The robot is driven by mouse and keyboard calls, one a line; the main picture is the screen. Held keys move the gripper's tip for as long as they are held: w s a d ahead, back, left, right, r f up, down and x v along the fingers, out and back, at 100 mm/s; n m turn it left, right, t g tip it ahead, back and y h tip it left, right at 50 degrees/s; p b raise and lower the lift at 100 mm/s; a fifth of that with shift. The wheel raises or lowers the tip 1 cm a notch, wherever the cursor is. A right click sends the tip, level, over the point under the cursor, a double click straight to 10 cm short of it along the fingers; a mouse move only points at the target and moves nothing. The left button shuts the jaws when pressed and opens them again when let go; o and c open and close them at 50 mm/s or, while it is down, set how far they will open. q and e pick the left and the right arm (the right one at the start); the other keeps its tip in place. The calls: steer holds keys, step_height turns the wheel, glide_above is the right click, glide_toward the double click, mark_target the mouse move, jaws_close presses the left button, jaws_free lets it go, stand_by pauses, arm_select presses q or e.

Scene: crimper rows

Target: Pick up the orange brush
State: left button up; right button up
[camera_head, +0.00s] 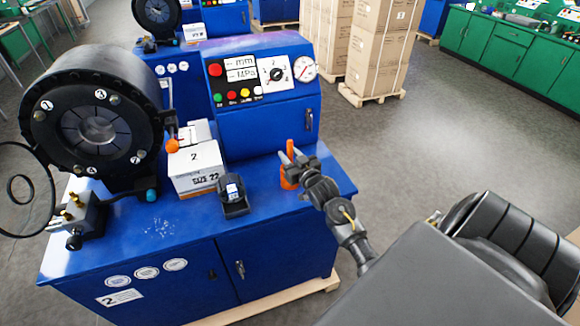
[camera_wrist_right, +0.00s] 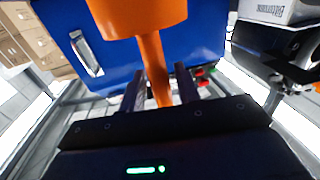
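The orange brush (camera_head: 288,182) stands about upright on the blue machine's top, near its right edge. My right gripper (camera_head: 290,157) is at the brush, with its arm coming in from the right. In the right wrist view, the brush's wide orange part (camera_wrist_right: 138,14) is at the top and its narrow orange handle (camera_wrist_right: 155,70) runs between the two dark fingers of the gripper (camera_wrist_right: 159,88). Thin gaps seem to show beside the handle, so the fingers look open around it. The fingers hide part of the brush. My left gripper is not in view.
On the blue machine (camera_head: 130,225) stand a white "SIZE 22" box (camera_head: 195,170), a small black device (camera_head: 233,196) and a big round black crimper head (camera_head: 92,120). The control panel (camera_head: 262,80) rises behind. Stacked cartons (camera_head: 382,50) stand beyond; grey floor at right is free.

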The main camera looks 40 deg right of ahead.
jaws_close()
